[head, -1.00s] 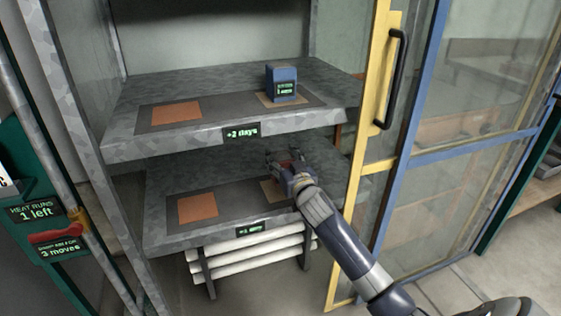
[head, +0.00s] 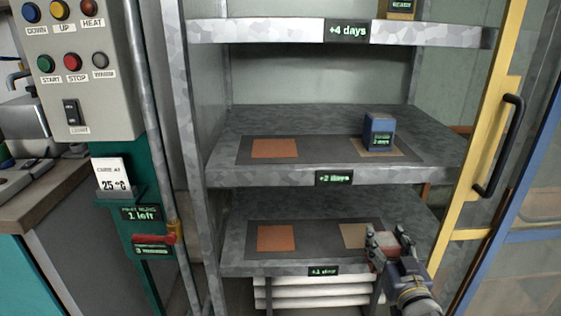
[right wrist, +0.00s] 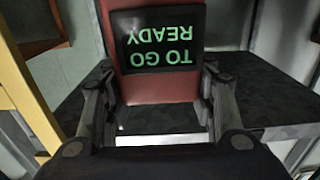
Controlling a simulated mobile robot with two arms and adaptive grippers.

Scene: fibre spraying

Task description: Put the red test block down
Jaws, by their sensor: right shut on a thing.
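The red test block (right wrist: 160,88) is held between the two fingers of my right gripper (right wrist: 158,105) in the right wrist view. Its dark panel reads "READY TO GO" in green, upside down. In the head view my right gripper (head: 387,240) is at the front right of the lowest visible shelf (head: 290,207), labelled "+1 day". It overlaps the shelf's tan square (head: 353,235). The block is mostly hidden there by the fingers. Whether the block touches the shelf cannot be told. My left gripper is not in view.
A blue block (head: 379,131) stands on the right square of the "+2 days" shelf (head: 300,122). Orange squares (head: 275,238) on the left are bare. A yellow-framed door (head: 480,140) stands open at right. A control box (head: 75,65) is at left.

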